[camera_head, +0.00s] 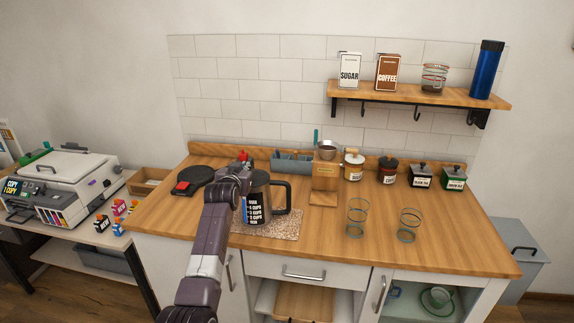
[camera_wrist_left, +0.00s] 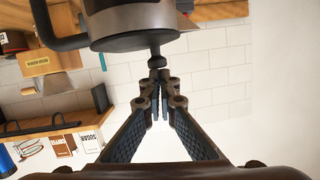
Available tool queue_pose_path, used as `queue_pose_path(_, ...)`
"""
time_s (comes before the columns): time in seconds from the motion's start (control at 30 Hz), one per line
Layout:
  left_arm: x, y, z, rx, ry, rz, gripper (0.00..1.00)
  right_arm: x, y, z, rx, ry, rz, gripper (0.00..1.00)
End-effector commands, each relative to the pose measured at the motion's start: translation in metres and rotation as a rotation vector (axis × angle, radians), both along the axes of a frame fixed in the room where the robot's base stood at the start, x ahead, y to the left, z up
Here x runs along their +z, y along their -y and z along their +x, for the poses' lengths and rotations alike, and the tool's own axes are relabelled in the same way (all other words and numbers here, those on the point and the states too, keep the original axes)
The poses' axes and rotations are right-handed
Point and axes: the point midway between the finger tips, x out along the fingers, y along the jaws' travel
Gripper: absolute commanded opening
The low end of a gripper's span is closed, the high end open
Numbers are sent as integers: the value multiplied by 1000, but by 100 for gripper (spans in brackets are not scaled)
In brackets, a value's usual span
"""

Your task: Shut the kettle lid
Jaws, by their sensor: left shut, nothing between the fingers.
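The kettle (camera_head: 260,203) is dark grey with a black handle on the right and cup markings on its side. It stands upright on a speckled mat (camera_head: 275,226). My left gripper (camera_head: 245,165) is over its upper left part and hides much of the top in the head view. In the left wrist view, upside down, the kettle (camera_wrist_left: 135,25) fills the top edge, with a dark lid knob (camera_wrist_left: 156,58) sticking out. The fingers of my left gripper (camera_wrist_left: 158,76) are shut, empty, with tips right at the knob; I cannot tell if they touch. My right gripper is not in view.
A wooden coffee stand (camera_head: 323,185) is right of the kettle, with two glasses (camera_head: 357,218) further right. Several jars (camera_head: 420,176) line the back. A black round base with a red switch (camera_head: 183,186) lies to the left. The counter's front right (camera_head: 450,240) is clear.

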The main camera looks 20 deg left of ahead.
Motion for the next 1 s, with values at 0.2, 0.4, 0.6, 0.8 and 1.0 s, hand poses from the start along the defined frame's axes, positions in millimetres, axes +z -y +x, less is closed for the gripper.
queue_pose_path(0.2,-1,0,0,0,-1,1,0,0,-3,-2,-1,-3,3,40)
queue_pose_path(0.4,-1,0,0,0,-3,1,0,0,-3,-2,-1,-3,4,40)
queue_pose_path(0.6,11,-1,1,0,-1,2,0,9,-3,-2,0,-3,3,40)
queue_pose_path(0.8,43,-2,4,-1,0,3,0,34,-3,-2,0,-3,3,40)
queue_pose_path(1.0,42,4,-13,-1,1,2,0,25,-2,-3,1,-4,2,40)
